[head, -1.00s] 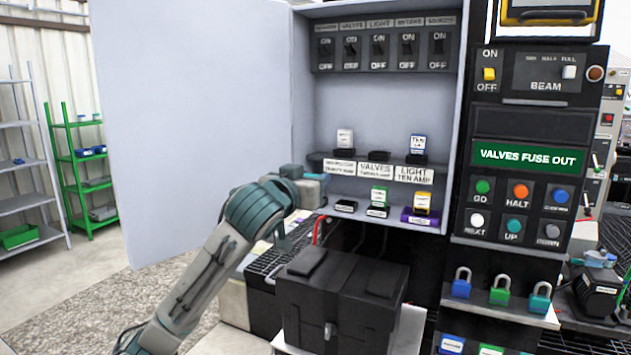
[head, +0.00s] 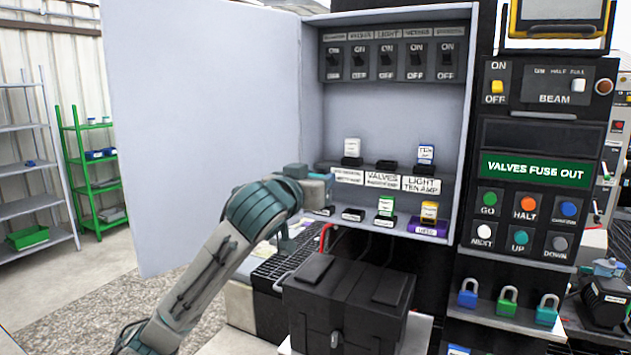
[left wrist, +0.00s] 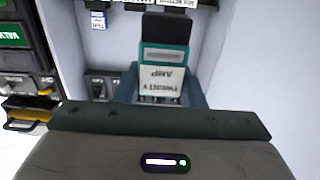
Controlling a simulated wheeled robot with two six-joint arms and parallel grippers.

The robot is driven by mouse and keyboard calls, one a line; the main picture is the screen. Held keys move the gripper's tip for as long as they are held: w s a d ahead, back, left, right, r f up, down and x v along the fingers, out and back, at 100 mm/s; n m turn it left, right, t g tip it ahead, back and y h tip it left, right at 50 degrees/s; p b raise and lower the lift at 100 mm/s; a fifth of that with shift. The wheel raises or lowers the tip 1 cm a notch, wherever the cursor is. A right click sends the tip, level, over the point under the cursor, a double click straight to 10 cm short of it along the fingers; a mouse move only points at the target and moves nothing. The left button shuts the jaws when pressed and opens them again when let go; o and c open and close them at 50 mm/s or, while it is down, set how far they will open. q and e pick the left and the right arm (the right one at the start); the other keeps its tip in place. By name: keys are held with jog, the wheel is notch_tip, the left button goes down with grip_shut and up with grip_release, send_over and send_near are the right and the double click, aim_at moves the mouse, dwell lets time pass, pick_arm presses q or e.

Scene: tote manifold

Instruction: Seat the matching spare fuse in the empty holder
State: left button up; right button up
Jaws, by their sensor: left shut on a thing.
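My left gripper (head: 320,188) is at the left side of the open cabinet, in front of its shelves. It is shut on a fuse (left wrist: 163,60) with a black base, a teal band and a white label that seems to read TWENTY AMP, seen inverted in the left wrist view. In the head view the held fuse cannot be made out. The empty holder (head: 386,165) above the VALVES label stands between a white-labelled fuse (head: 352,150) and a blue-banded fuse (head: 425,155). My right gripper is not in view.
On the lower shelf stand a green-banded fuse (head: 386,207) and a yellow fuse (head: 429,212) on a purple base. The open cabinet door (head: 200,130) is at left. A black box (head: 345,300) stands below. The sign (head: 535,170) reads VALVES FUSE OUT.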

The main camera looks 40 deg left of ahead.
pick_arm(q)
jog(key=shift+r+p, duration=3.95)
jog(key=shift+r, duration=0.7)
